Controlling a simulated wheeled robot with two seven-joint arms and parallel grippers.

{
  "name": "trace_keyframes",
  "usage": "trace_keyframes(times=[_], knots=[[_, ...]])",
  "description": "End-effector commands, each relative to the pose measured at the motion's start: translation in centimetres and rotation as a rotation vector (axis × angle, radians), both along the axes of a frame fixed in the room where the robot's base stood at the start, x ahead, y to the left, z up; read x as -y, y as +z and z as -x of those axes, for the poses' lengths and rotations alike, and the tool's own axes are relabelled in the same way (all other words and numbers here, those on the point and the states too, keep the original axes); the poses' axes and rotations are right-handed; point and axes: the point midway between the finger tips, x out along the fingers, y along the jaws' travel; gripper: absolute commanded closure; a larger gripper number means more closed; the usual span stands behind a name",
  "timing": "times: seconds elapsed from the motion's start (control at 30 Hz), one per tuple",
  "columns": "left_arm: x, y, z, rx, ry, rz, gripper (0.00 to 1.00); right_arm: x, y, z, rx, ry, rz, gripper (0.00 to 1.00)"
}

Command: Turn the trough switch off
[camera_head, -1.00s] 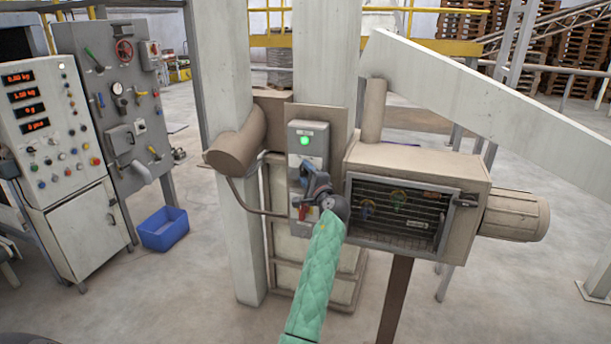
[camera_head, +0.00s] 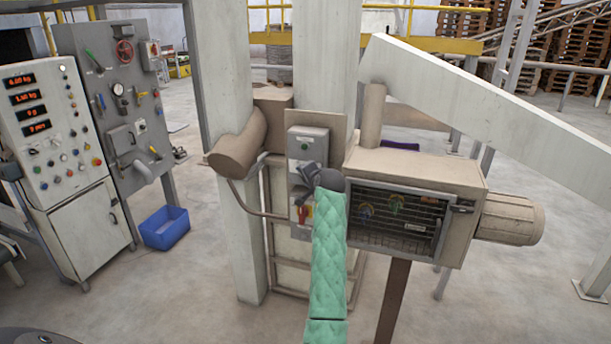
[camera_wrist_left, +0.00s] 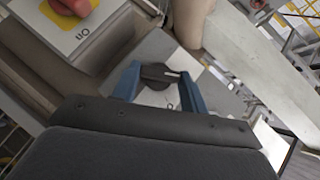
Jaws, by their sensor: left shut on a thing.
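The grey switch box (camera_head: 300,140) is fixed to the post, and its round lamp (camera_head: 304,146) is dark. My left gripper (camera_head: 306,174) reaches up to the box's front from below, its arm in a green quilted sleeve. In the left wrist view, the black switch knob (camera_wrist_left: 158,72) with a white line on it sits between the blue fingers of my left gripper (camera_wrist_left: 160,80), which is shut on it. In the head view the knob is hidden behind the gripper. My right gripper is not in view.
A red handle on a yellow plate (camera_head: 304,213) is just below the gripper. To the right is a beige housing (camera_head: 425,165) with a barred window and motor (camera_head: 508,218). A control cabinet (camera_head: 75,215) and blue bin (camera_head: 165,228) stand left on open floor.

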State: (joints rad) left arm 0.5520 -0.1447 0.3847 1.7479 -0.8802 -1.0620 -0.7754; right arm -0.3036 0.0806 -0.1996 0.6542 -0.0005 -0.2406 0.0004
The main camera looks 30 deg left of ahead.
Motion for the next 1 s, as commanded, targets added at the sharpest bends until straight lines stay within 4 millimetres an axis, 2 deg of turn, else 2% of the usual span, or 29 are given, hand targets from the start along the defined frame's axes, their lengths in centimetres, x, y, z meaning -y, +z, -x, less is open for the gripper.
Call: trace_keyframes(times=[0.57,0.6,0.67,1.0], knots=[[0.0,-0.27,0.04,0.003,0.001,0.032,0.79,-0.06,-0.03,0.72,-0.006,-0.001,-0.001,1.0],[0.0,-0.27,0.04,0.003,0.001,0.032,0.49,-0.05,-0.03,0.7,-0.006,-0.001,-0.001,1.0],[-0.01,-0.23,0.03,0.004,0.0,0.031,0.37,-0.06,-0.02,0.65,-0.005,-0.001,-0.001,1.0],[0.09,-0.08,0.09,0.006,0.001,0.03,0.35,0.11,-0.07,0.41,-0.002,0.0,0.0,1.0]])
